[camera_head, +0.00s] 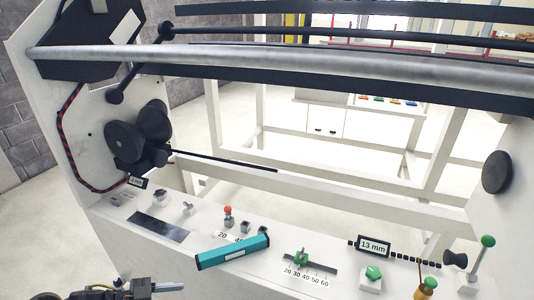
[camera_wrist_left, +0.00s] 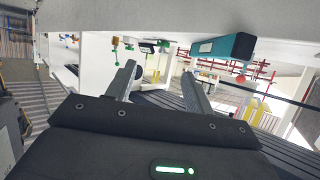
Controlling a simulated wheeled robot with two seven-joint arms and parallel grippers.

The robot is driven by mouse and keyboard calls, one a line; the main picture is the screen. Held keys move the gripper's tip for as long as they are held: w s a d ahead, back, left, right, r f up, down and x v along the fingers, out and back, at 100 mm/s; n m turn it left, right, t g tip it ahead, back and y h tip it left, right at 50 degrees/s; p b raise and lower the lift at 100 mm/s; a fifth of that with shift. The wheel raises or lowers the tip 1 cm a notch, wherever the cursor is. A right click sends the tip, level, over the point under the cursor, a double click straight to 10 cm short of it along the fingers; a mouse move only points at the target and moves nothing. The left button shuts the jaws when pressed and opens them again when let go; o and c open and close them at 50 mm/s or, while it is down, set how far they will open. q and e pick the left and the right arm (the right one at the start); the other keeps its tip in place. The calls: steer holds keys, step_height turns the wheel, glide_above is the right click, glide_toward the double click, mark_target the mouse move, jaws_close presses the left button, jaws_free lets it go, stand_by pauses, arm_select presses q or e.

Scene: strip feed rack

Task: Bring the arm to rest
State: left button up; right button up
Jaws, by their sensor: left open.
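My left gripper (camera_head: 160,287) shows at the bottom left corner of the head view, in front of the rack's front panel, and is only partly in frame. In the left wrist view its two fingers (camera_wrist_left: 159,78) stand apart with nothing between them. A teal bar (camera_head: 233,252) lies across the panel to the right of the gripper, apart from it. The bar also shows in the left wrist view (camera_wrist_left: 222,47), beyond the right finger. My right gripper is in neither view.
The white panel (camera_head: 205,225) carries a red-topped knob (camera_head: 228,212), a green slider (camera_head: 300,258), a "13 mm" display (camera_head: 374,246) and green-knobbed levers at the right. A grey roller (camera_head: 300,65) spans the rack above. Black round rollers (camera_head: 125,140) sit at the left. The rack's middle is open.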

arm_select(q)
steer(key=w+a+f+n+t+y, duration=0.3)
steer(key=w+a+f+t+y, duration=0.25)
steer(key=w+a+f, duration=0.55)
steer(key=s+a+f+n+g+y, duration=0.1)
steer(key=s+a+f+n+y, duration=0.2)
steer(key=f, duration=0.5)
steer(key=s+a+f+g+y, duration=0.1)
steer(key=s+a+f+y, duration=0.15)
steer(key=a+f, duration=0.35)
steer(key=s+d+f+n+g+y, duration=0.2)
steer(key=s+f+n+g, duration=0.15)
steer(key=s+f, duration=1.7)
steer(key=s+d+f+g, duration=0.1)
steer(key=s+d, duration=0.3)
steer(key=s, duration=0.3)
steer(key=s+d+f+n+g, duration=0.1)
steer(key=s+d, duration=0.3)
steer(key=s, duration=0.3)
steer(key=s+d+f+g, duration=0.1)
steer(key=s+d+g, duration=0.1)
steer(key=s+d, duration=0.2)
steer(key=s, duration=0.3)
steer(key=shift+s+d+f, duration=0.3)
steer(key=shift+d+f, duration=0.05)
steer(key=shift+n, duration=0.25)
